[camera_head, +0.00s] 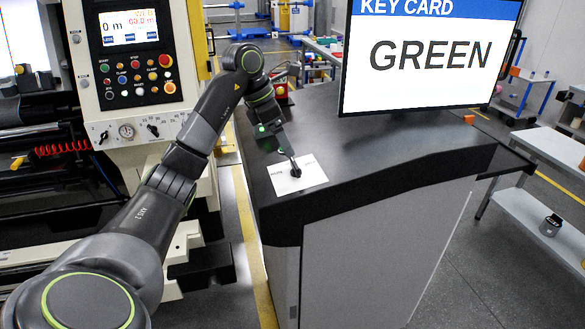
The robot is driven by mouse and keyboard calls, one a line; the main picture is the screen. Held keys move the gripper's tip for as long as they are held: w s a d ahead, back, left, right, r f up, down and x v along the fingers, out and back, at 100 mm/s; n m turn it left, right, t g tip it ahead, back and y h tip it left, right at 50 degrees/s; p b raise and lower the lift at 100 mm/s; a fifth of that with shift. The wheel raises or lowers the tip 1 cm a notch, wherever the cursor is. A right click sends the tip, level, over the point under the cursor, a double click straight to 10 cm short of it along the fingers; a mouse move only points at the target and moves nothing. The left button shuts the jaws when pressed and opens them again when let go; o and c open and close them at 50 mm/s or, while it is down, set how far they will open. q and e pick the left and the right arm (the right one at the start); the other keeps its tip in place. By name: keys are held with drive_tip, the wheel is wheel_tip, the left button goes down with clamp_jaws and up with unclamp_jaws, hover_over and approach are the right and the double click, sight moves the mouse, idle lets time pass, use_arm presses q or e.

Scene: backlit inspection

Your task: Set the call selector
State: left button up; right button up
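The call selector (296,173) is a small black knob on a white label plate (314,177) on the dark top of a console. The plate carries small print that I cannot read for sure. My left gripper (293,163) reaches down from above, with its tip right at the knob. It hides part of the knob, so I cannot tell whether its fingers are closed on it or which way the knob points. My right gripper is out of view.
A monitor (420,90) reading "KEY CARD GREEN" stands on the console (385,147). A machine with a control panel (137,100) stands at the left. The console top right of the plate is clear.

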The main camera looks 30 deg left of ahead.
sight(295, 162)
use_arm(q)
drive_tip(key=p+x, duration=0.1)
drive_tip(key=x, duration=0.5)
drive_tip(key=shift+r+p, duration=0.1)
drive_tip(key=shift+p, duration=0.2)
drive_tip(key=shift+w+d+f, duration=0.2)
drive_tip(key=shift+f, duration=0.45)
drive_tip(key=c, duration=1)
